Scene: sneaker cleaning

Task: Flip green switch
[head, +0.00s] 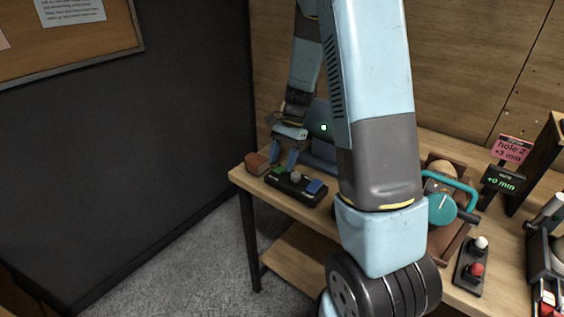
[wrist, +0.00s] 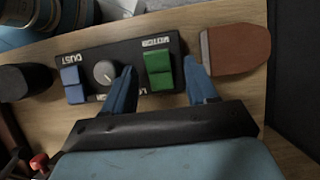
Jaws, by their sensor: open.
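The green switch (wrist: 158,69) is a rocker on a black control box, under the label "MOTOR" in the wrist view. The box (head: 300,194) lies on the bench near its left end in the head view, where the green switch (head: 281,170) shows small. The same box also carries a grey knob (wrist: 104,72) and a blue switch (wrist: 72,84). My gripper (wrist: 163,82) is open and empty, with blue fingers on either side of the green switch. I cannot tell whether the fingers touch the switch. In the head view my gripper (head: 284,157) is at the box's left end.
A brown block (wrist: 236,48) lies just beside the box's green end. Another black box with a white and a red knob (head: 471,266) sits farther right on the bench. A teal-handled device (head: 443,205) stands near it. The bench's left edge is close.

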